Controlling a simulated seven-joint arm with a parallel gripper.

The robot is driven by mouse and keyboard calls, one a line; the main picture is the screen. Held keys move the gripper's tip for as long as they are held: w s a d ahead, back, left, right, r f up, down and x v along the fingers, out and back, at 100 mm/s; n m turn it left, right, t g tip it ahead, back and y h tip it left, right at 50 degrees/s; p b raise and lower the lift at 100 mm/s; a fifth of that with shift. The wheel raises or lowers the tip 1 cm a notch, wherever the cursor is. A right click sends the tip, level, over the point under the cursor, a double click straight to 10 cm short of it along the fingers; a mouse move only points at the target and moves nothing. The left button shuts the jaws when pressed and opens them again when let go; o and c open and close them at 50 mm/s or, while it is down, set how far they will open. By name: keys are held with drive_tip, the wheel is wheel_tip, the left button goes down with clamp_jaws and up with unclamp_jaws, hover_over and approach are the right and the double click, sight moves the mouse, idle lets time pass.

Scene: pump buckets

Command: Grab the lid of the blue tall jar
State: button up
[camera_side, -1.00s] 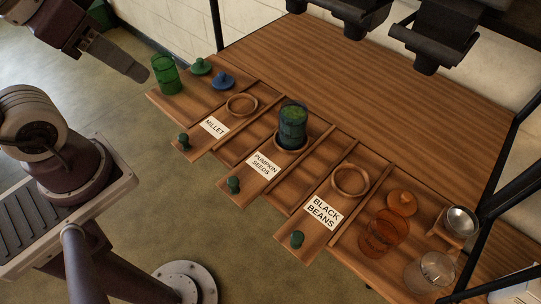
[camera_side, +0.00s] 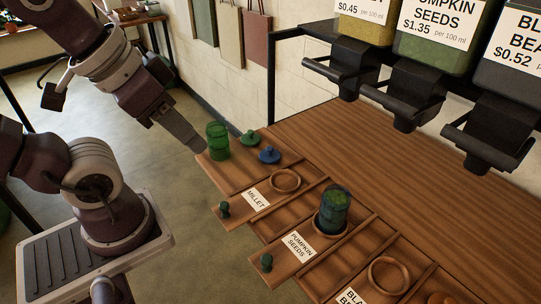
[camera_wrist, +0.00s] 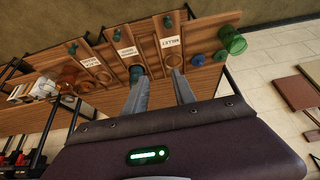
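The blue lid (camera_side: 270,155) lies on the wooden shelf right of the green lid (camera_side: 249,138). It also shows in the wrist view (camera_wrist: 222,56). My gripper (camera_side: 201,149) is up at the left, beside the green jar (camera_side: 218,143) in the picture. In the wrist view my gripper (camera_wrist: 158,76) has its two fingers apart with nothing held between them. The blue lid lies right of the fingers there.
Empty wooden rings sit by the millet label (camera_side: 286,180) and the black beans label (camera_side: 389,275). Knobbed drawer fronts (camera_side: 223,208) line the near edge. Dispensers with black spouts (camera_side: 345,71) hang above the back. The broad tabletop (camera_side: 360,135) behind the jars is clear.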

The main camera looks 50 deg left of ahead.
drive_tip(key=o, duration=1.1)
drive_tip(key=m+g+y, duration=0.3)
drive_tip(key=m+y, duration=1)
drive_tip(key=m, duration=0.7)
hover_over(271, 153)
drive_tip(key=s+d, duration=0.1)
drive_tip(key=d, duration=0.4)
wheel_tip(271, 153, down, 18)
drive_tip(key=f, duration=0.5)
drive_tip(key=shift+s+d+f, duration=0.1)
drive_tip(key=shift+d+f, duration=0.05)
drive_tip(key=shift+d, duration=0.05)
drive_tip(key=shift+f, duration=0.35)
drive_tip(key=x, duration=0.5)
drive_tip(key=shift+f, duration=0.4)
